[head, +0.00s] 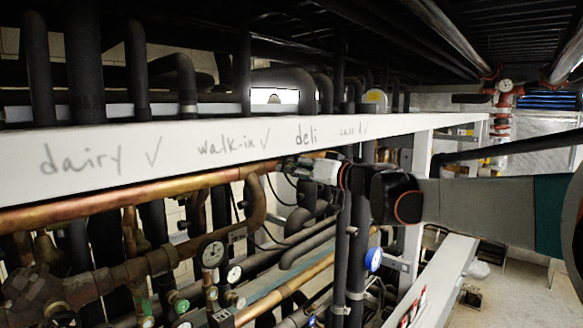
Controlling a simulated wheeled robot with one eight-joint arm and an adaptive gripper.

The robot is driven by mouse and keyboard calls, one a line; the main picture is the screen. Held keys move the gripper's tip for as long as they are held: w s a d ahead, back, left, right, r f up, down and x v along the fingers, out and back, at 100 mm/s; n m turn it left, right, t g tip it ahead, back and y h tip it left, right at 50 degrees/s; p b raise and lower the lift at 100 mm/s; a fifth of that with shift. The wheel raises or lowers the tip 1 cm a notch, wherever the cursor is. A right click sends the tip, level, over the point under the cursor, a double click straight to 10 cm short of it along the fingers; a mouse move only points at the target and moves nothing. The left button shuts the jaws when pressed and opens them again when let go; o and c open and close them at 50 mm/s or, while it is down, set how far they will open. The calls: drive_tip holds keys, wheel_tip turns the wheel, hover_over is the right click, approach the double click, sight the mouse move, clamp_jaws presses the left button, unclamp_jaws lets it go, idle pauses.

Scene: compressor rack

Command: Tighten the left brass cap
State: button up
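My gripper (290,166) is at the end of my arm, which reaches in from the right. It sits just under the white beam, beside the right part of the copper pipe. Its fingers are small and dark against the pipes, so I cannot tell whether they are open or touching anything. I cannot pick out the left brass cap with certainty. Dull brass-coloured fittings (45,248) show at the lower left, well to the left of my gripper. A small brass block (222,318) shows at the bottom edge.
The white beam (200,146) has handwritten labels and crosses above the pipes. A copper pipe (120,200) runs below it. Gauges (212,254), green caps (181,305) and a blue cap (373,259) sit lower down. Black vertical pipes (358,240) stand near my gripper. Open floor (510,300) shows at lower right.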

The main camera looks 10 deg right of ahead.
drive_tip(key=shift+a, duration=0.1)
clamp_jaws()
drive_tip(key=shift+w+f, duration=0.1)
drive_tip(key=shift+m+b, duration=0.8)
drive_tip(key=shift+m, duration=1)
drive_tip(key=shift+o, duration=0.6)
unclamp_jaws()
